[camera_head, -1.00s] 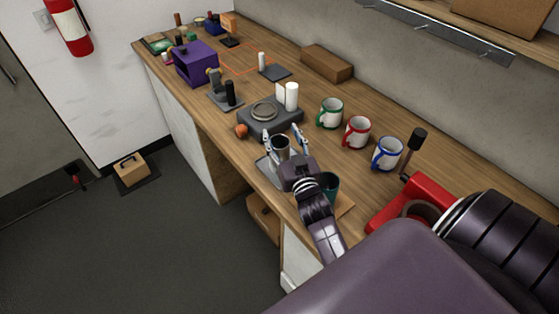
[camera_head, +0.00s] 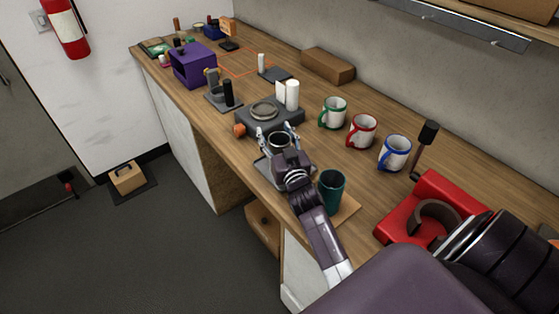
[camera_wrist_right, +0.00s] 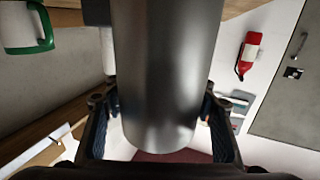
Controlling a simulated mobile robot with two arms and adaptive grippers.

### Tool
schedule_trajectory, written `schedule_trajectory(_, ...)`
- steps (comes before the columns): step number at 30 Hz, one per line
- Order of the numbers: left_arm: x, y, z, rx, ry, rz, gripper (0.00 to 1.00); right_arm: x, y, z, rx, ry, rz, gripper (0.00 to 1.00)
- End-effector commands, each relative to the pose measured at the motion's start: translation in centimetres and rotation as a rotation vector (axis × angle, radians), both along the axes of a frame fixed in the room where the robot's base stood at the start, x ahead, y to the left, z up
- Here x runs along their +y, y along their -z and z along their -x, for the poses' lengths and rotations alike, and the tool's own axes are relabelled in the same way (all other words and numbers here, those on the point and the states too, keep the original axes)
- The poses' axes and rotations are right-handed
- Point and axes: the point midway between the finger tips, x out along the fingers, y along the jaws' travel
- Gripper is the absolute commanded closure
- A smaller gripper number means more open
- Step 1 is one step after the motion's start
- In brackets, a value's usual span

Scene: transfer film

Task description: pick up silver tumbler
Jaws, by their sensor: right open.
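The silver tumbler (camera_head: 279,143) stands at the near edge of the bench, partly hidden behind my right gripper. In the right wrist view the tumbler (camera_wrist_right: 166,70) is a plain grey metal cylinder that fills the middle. My right gripper (camera_head: 278,133) is open, with one finger on each side of the tumbler. In the wrist view a gap shows between the tumbler and the fingers of the gripper (camera_wrist_right: 160,120), so it is not closed on it. A grey tray (camera_head: 261,172) shows beneath the gripper. My left gripper is not in view.
A teal cup (camera_head: 331,190) stands close to my right wrist. Green (camera_head: 333,113), red (camera_head: 362,131) and blue (camera_head: 394,153) handled mugs line the back. A dark scale-like device (camera_head: 285,117) with white cylinders sits beyond the tumbler. A red holder (camera_head: 432,205) is at right.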

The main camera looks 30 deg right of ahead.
Motion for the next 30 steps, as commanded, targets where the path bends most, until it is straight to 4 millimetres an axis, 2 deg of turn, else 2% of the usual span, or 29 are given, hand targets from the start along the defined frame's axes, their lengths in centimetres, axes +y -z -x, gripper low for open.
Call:
schedule_trajectory(3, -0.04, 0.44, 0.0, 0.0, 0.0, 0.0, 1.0, -0.28, 0.03, -0.83, -0.001, 0.0, 0.0, 0.48)
schedule_trajectory(10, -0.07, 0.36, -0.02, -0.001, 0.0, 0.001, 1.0, -0.29, -0.06, -0.93, 0.0, 0.0, -0.001, 0.48)
schedule_trajectory(24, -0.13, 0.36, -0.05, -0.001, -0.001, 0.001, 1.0, -0.28, -0.01, -0.9, 0.001, 0.0, -0.001, 0.98)
schedule_trajectory(30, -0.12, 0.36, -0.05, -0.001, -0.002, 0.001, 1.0, -0.29, 0.02, -0.89, 0.001, 0.0, -0.001, 1.0)
